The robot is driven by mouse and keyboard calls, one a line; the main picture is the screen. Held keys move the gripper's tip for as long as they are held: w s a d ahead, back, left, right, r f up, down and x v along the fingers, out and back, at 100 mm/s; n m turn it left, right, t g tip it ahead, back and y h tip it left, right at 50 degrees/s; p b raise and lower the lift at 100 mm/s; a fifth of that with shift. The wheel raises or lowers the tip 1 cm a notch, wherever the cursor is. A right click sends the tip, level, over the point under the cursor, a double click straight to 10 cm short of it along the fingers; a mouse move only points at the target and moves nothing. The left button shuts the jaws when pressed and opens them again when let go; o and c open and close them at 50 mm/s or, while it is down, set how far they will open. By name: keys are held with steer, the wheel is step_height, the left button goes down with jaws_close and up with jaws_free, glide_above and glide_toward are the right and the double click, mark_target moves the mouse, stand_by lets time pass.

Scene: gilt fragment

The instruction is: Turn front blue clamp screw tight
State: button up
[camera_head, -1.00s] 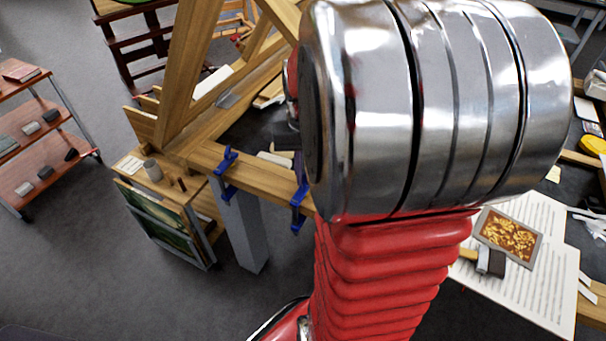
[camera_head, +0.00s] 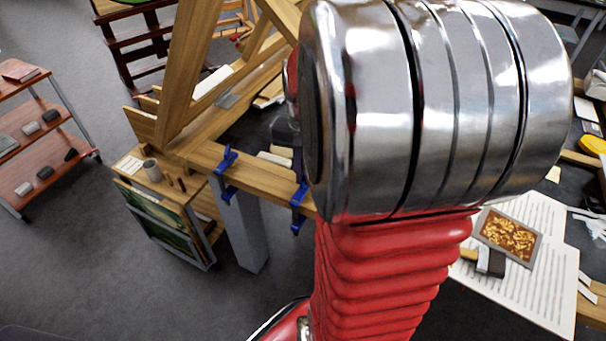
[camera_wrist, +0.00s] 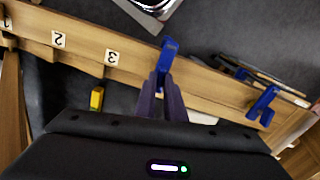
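Two blue clamps grip the wooden beam (camera_head: 258,182). In the head view one clamp (camera_head: 226,170) sits to the left and another (camera_head: 299,203) sits beside my arm. In the wrist view one blue clamp (camera_wrist: 168,55) stands at the beam edge, directly beyond my gripper, and the other clamp (camera_wrist: 263,104) is to the right. My gripper (camera_wrist: 163,82) points at the middle clamp, with its dark fingers close together and its tips overlapping the clamp's lower part. Whether they touch or hold its screw is unclear. My arm hides much of this area in the head view.
The beam carries number labels (camera_wrist: 112,57). A yellow block (camera_wrist: 97,98) lies left of my gripper. A cart with a cup (camera_head: 153,171) stands left of the beam. A shelf trolley (camera_head: 40,143) is far left. Printed sheets with a gilt panel (camera_head: 509,235) lie right.

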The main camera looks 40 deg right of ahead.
steer(key=o, duration=0.4)
steer(key=shift+o, duration=0.2)
steer(key=shift+r, duration=0.15)
step_height(320, 180, up, 13)
steer(key=shift+r, duration=0.2)
steer(key=shift+d, duration=0.1)
stand_by(0.6)
